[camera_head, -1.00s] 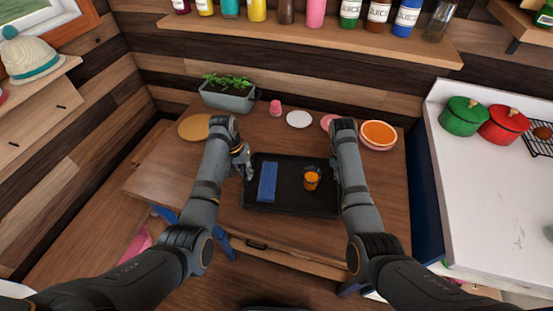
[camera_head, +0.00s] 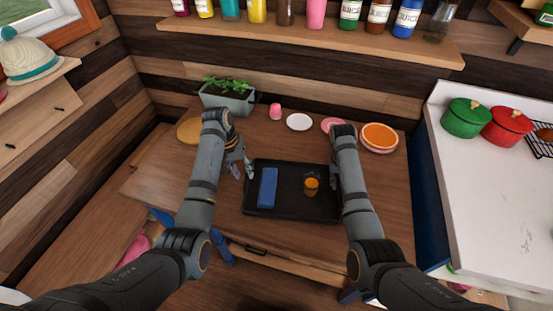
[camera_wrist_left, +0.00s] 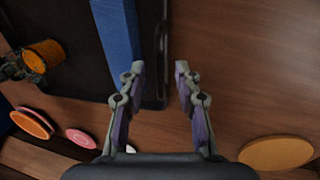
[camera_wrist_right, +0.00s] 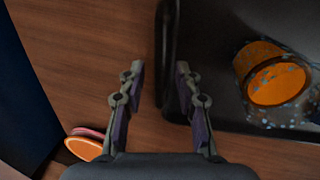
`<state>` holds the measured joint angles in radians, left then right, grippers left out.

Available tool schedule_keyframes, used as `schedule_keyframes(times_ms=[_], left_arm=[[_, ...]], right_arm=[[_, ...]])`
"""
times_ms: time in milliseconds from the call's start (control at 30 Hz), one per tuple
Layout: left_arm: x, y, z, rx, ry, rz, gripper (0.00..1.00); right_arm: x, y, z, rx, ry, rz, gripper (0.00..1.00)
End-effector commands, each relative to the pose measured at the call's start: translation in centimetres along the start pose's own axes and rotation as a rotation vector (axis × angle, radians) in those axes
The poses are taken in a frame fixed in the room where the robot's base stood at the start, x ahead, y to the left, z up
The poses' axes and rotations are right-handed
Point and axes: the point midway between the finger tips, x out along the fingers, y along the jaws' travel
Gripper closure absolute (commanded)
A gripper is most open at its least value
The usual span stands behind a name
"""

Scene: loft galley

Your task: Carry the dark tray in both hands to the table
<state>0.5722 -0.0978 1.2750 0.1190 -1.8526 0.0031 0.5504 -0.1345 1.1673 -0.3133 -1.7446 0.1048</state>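The dark tray (camera_head: 290,210) lies flat on the wooden table (camera_head: 160,180). It bears a blue folded cloth-like block (camera_head: 268,188) on its left and a glass of orange drink (camera_head: 311,186) on its right. My left gripper (camera_head: 242,173) is open just above the tray's left edge. In the left wrist view its fingers (camera_wrist_left: 156,70) are apart on either side of the rim, with nothing gripped. My right gripper is hidden behind its own arm in the head view. In the right wrist view its fingers (camera_wrist_right: 157,70) are open, with the tray's right rim between them.
A planter (camera_head: 228,98), a pink cup (camera_head: 275,111), a white plate (camera_head: 299,122), a round wooden board (camera_head: 190,131) and an orange-and-pink dish stack (camera_head: 379,138) stand behind the tray. A white counter (camera_head: 490,190) with green and red pots is at right.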

Motion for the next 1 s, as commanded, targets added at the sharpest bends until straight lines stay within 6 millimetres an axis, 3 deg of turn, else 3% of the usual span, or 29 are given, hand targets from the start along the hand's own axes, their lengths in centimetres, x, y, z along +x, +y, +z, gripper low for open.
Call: schedule_keyframes(times_ms=[133,367,733,1000], left_arm=[[-2.2,-0.1,0.0,-0.001,0.001,-0.001,0.67],[-2.9,0.0,0.0,0.0,-0.002,0.0,0.67],[-2.9,0.0,0.0,0.0,-0.002,0.0,0.67],[-2.9,0.0,0.0,0.0,-0.002,0.0,0.67]], right_arm=[[0.0,0.0,0.0,0.0,0.0,0.0,0.67],[-0.2,0.0,0.0,0.0,0.001,0.0,0.67],[-6.2,-0.1,-0.1,0.0,0.002,-0.002,0.67],[-7.5,0.0,0.0,0.0,0.0,0.0,0.67]])
